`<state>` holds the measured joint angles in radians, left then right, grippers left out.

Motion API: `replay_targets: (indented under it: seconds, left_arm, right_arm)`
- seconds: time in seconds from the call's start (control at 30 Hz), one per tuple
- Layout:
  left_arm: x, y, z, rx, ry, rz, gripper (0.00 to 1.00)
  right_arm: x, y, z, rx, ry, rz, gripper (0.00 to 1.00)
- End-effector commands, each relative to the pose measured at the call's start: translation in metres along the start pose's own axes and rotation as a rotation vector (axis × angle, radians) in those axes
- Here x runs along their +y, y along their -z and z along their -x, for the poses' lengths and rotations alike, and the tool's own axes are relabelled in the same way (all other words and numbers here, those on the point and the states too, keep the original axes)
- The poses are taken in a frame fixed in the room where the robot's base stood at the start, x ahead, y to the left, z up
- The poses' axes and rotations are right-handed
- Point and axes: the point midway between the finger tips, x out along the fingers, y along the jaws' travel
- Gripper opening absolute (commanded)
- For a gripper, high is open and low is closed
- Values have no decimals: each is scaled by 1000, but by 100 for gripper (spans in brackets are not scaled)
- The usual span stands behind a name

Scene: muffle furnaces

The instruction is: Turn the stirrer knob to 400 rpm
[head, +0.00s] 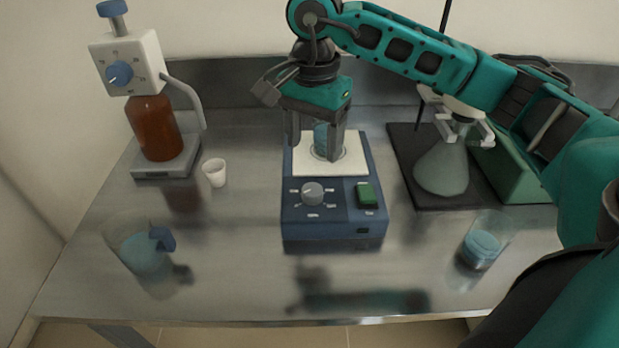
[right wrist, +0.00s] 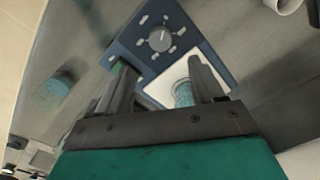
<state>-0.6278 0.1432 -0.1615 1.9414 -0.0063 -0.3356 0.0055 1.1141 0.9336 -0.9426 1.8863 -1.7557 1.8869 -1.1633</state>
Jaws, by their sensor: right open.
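The blue stirrer (head: 333,236) stands in the middle of the bench. Its grey round knob (head: 313,193) is on the left of the front panel, with white marks around it; the labels are too small to read. A beaker with blue liquid (head: 322,138) stands on its white plate (head: 357,160), partly hidden by my gripper. My right gripper (head: 318,152) is open, pointing down over the plate, behind the knob and not touching it. In the right wrist view the knob (right wrist: 160,39) lies beyond the open fingers (right wrist: 165,75). My left gripper is not in view.
A dispenser with a brown bottle (head: 155,128) and a white cup (head: 215,172) stand at left. Blue-liquid beakers stand at front left (head: 146,252) and front right (head: 482,248). A conical flask (head: 441,170) on a dark stand is at right. The bench before the stirrer is clear.

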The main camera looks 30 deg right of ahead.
Motion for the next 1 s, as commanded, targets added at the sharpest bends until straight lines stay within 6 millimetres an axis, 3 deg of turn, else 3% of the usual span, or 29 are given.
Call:
replay_targets:
  seconds: [0.3, 0.5, 0.93, 1.0]
  left_arm:
    - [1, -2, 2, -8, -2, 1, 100]
    - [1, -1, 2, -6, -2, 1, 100]
    - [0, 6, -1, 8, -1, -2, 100]
    - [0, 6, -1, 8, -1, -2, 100]
  right_arm:
    - [1, 0, -67, -2, -5, 0, 67]
    - [0, 0, -94, -1, -2, 0, 67]
    - [0, 0, -104, 0, 1, 0, 67]
    - [0, 0, -104, 0, 1, 0, 61]
